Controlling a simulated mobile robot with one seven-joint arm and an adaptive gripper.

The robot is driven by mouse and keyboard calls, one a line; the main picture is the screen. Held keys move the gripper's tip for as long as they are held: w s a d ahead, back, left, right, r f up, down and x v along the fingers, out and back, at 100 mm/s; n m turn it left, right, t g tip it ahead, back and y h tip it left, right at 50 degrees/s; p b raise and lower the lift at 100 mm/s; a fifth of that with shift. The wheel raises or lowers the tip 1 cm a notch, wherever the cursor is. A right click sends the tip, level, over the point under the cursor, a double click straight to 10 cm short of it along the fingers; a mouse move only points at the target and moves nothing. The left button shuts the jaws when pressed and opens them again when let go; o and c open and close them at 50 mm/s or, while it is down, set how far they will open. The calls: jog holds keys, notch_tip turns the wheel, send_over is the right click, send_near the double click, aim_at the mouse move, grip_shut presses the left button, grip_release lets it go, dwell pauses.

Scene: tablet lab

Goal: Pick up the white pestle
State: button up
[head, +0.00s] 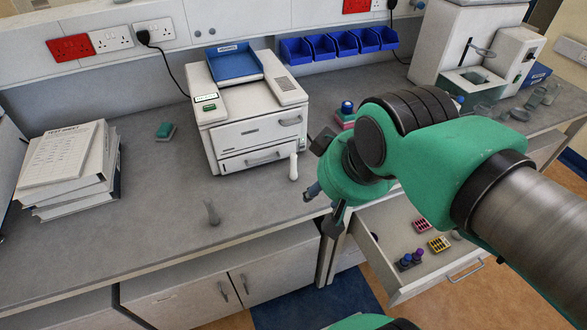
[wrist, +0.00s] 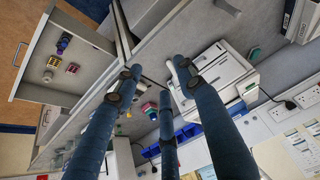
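The white pestle (head: 293,167) stands upright on the grey bench, just in front of the right corner of the white machine. In the wrist view a pale shape beside the right finger appears to be this pestle, partly hidden by the finger. My gripper (head: 325,195) is to the right of the pestle in the head view, near the bench's front edge, and mostly hidden behind my green arm. In the wrist view my gripper (wrist: 158,80) has its blue fingers spread apart, with nothing held between them.
The white machine (head: 250,110) is behind the white pestle. Stacked papers (head: 70,165) lie at left. An open drawer (head: 400,235) with small racks juts out below. Bench between papers and machine is mostly clear.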

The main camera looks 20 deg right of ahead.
jog(key=w+d+r+g+p, duration=0.1)
jog(key=w+r+p, duration=0.15)
jog(key=w, duration=0.65)
jog(key=n+g+p, duration=0.1)
jog(key=g+p, duration=0.4)
jog(key=p, duration=0.3)
send_over(293, 154)
notch_tip(293, 154, down, 15)
jog(key=shift+f, duration=0.1)
jog(key=shift+w+f, duration=0.1)
jog(key=shift+f, duration=0.15)
jog(key=shift+f+b, duration=0.3)
jog(key=shift+f, duration=3.85)
